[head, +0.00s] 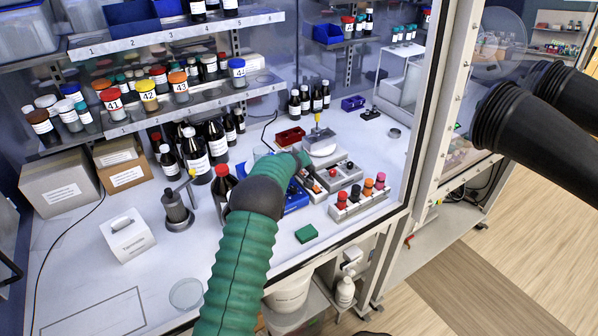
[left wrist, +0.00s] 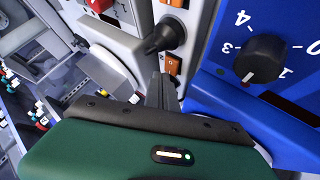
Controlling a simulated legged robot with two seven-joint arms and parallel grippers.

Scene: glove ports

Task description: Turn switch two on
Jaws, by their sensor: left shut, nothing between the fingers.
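A grey switch panel shows in the left wrist view (left wrist: 145,50), with an orange rocker switch (left wrist: 174,66), a black knob (left wrist: 164,36) and another orange switch (left wrist: 176,3) at the top edge. I cannot read which is switch two, nor its on or off position. My left gripper (left wrist: 163,82) is shut and empty, its dark fingertips close beside the lower orange switch; contact cannot be told. In the head view, my green-sleeved left arm (head: 237,270) reaches over the bench and hides most of the panel and the gripper. My right gripper is not in view.
A blue device with a black dial (left wrist: 261,59) stands right beside the panel. In the head view, a rack of coloured-cap vials (head: 358,203) and a green block (head: 306,233) lie right of my arm. Dark bottles (head: 195,160) stand left. A metal stand (head: 177,212) is near the sleeve.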

